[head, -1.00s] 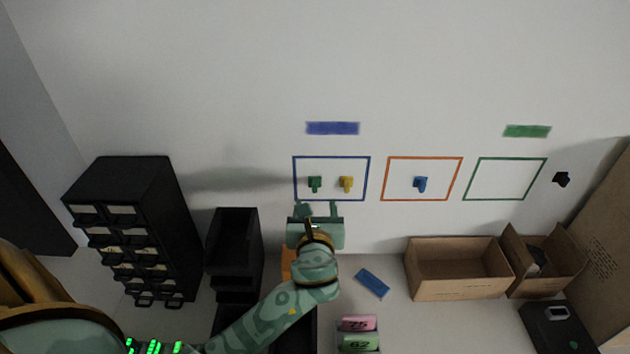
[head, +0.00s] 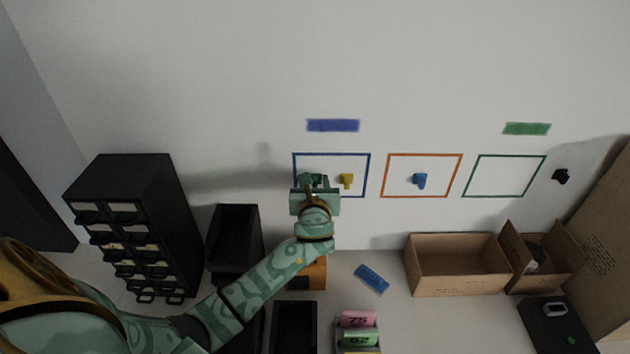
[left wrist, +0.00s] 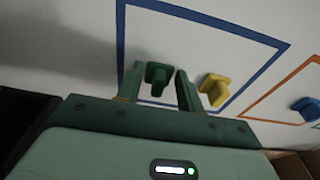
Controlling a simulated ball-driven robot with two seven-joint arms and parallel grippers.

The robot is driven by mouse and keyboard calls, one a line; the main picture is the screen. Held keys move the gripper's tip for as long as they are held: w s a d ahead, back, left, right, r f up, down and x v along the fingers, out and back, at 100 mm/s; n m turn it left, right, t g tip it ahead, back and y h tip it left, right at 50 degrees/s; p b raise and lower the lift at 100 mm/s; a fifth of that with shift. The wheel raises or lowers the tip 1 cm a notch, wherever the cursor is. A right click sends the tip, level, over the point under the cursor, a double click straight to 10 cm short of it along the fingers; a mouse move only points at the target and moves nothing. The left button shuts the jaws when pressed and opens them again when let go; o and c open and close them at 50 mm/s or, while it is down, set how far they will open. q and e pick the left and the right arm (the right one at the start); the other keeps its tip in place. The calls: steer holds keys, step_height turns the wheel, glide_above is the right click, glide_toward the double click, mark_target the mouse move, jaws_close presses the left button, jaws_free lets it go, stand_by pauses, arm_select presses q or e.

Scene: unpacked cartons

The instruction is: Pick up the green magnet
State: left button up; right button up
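The green magnet (left wrist: 158,76) is on the white wall inside the blue-outlined rectangle (head: 331,154). In the left wrist view it sits between the two fingers of my left gripper (left wrist: 160,88), with a gap visible on each side. In the head view my left gripper (head: 315,183) reaches up to the wall and mostly covers the magnet. The left gripper is open around the magnet. A yellow magnet (head: 347,181) is just right of it, also seen in the left wrist view (left wrist: 214,90). My right gripper is not in view.
A blue magnet (head: 420,180) is in the orange rectangle (head: 424,154). Below are a cardboard box (head: 456,283), black bins (head: 233,235) and a drawer cabinet (head: 130,175).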

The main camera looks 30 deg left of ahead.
arm_select(q)
steer(key=c, duration=0.5)
